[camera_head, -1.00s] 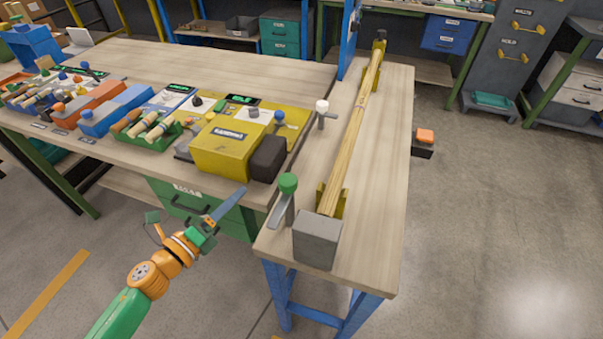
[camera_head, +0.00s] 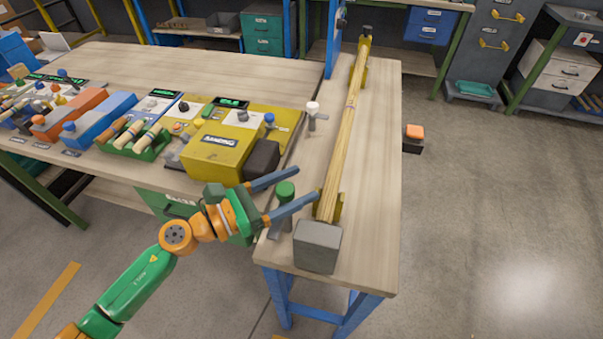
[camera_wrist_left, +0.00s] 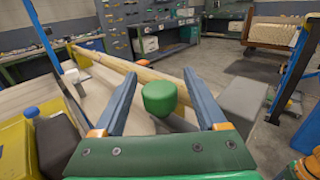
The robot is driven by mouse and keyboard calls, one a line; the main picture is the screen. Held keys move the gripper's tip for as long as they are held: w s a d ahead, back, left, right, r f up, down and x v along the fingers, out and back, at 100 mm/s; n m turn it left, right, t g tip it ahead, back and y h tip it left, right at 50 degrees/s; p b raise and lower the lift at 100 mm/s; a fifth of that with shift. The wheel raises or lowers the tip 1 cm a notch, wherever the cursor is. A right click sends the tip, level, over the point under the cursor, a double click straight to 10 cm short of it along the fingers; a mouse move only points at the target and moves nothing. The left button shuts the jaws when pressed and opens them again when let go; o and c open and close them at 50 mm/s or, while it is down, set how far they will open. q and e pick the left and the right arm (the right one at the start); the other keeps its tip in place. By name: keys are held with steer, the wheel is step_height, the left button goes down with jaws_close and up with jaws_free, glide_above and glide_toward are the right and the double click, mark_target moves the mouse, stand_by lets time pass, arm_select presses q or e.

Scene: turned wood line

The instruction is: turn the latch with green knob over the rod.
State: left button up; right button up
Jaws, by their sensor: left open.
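The green knob (camera_head: 285,190) stands on its grey latch (camera_head: 281,221) near the front left corner of the side bench. My left gripper (camera_head: 306,184) is open, with one blue-grey finger on each side of the knob; the near finger hides part of the latch. In the left wrist view the green knob (camera_wrist_left: 159,98) sits between the open fingers, with gaps on both sides. The wooden rod (camera_head: 346,133) lies in yellow holders (camera_head: 337,208) to the right of the latch. The latch's arm is mostly hidden.
A grey block (camera_head: 317,246) sits at the rod's near end. A second latch with a white knob (camera_head: 312,108) stands farther back. A yellow box (camera_head: 216,153) with a dark block (camera_head: 262,159) is to the left. The bench right of the rod is clear.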

arm_select(q)
steer(key=shift+w+d+f, duration=0.1)
steer(key=shift+w+d, duration=0.25)
steer(key=shift+d, duration=0.25)
jaws_close()
stand_by(1.0)
